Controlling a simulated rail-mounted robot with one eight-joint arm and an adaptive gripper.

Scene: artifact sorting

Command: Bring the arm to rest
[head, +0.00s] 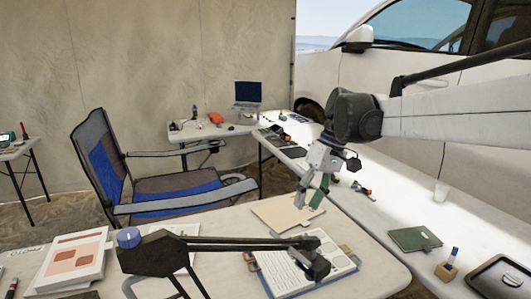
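My arm reaches in from the right edge and bends down at a dark joint. My gripper (308,200) hangs at its end, pointing down, over the near table (375,265) and above a tan folder (283,217). Two slim finger-like parts show, one grey and one greenish. They are too small to tell whether they are open, shut or holding something. I cannot tell whether the tips touch the folder.
A black jointed lamp-like arm (220,244) crosses the near table over an open binder (285,272). A folding chair (165,187) stands left; a white vehicle (480,170) stands behind.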

